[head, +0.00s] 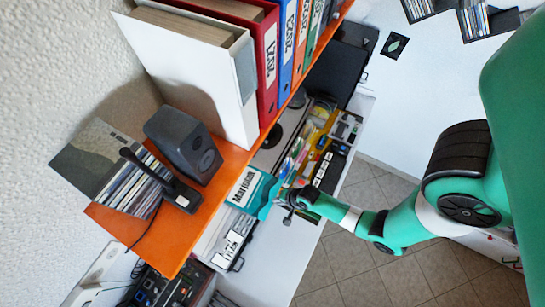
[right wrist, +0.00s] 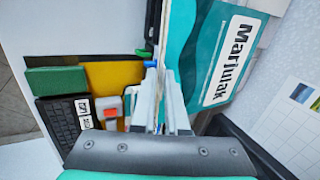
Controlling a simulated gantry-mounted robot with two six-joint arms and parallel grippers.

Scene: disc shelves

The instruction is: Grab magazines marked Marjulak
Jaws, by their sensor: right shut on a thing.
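A teal magazine file with a white label reading Marjulak (head: 246,187) stands below the orange shelf, near its right edge. It is large in the right wrist view (right wrist: 228,62), with its label at the upper right. My right gripper (head: 284,203) is at the file's right side. In the right wrist view my right gripper (right wrist: 162,85) has its two pale fingers close together on the thin teal edge of the magazines. The exact grip is partly hidden by the fingers. My left gripper is not in view.
The orange shelf (head: 180,232) holds binders (head: 268,58), a white box file (head: 205,95), a speaker (head: 183,145) and a row of discs (head: 128,190). Another white label file (head: 232,246) stands beside the Marjulak one.

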